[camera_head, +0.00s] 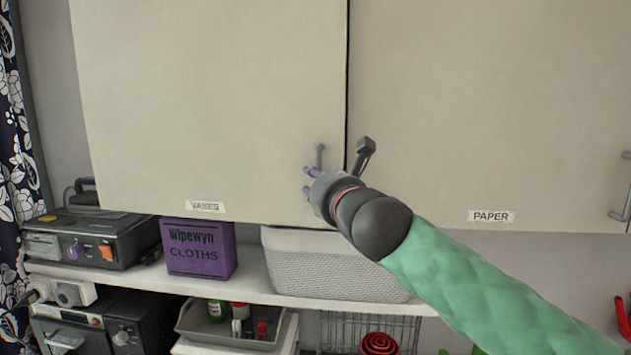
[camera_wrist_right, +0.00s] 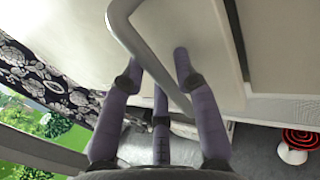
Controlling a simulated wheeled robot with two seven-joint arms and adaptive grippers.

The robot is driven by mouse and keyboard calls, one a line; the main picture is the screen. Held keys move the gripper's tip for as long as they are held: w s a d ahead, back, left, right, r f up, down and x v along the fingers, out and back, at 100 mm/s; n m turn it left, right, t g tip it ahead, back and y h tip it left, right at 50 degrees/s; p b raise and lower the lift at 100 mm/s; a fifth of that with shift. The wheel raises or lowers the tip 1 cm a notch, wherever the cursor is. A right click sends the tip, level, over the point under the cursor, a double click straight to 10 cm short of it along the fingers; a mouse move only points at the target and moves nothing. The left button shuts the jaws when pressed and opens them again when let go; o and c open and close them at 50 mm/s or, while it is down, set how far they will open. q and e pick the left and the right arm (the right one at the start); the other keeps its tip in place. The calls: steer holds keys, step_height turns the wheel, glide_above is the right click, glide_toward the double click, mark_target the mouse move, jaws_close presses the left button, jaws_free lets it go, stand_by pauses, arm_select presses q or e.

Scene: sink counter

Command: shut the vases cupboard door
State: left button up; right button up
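The vases cupboard door (camera_head: 210,100) is the left pale door, with a "VASES" label (camera_head: 205,206) near its lower edge. A dark gap runs along its right edge beside the paper door; it looks shut or nearly so, and I cannot tell if it is fully closed. Its grey bar handle (camera_head: 320,155) is near the lower right corner. My right gripper (camera_head: 311,180) is at this handle. In the right wrist view, the purple fingers (camera_wrist_right: 160,68) are spread, with the handle (camera_wrist_right: 150,55) running between them; contact is unclear. My left gripper is out of view.
The paper cupboard door (camera_head: 490,100) is at the right, with its own handle (camera_head: 625,190). Below, a shelf holds a radio-like device (camera_head: 95,238), a purple cloths box (camera_head: 198,250) and a pale basket (camera_head: 335,268). A patterned curtain (camera_head: 15,150) hangs at the left.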

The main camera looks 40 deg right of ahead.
steer(key=shift+s+r, duration=0.1)
steer(key=shift+s, duration=0.05)
steer(key=v, duration=1.1)
steer(key=shift+s, duration=0.4)
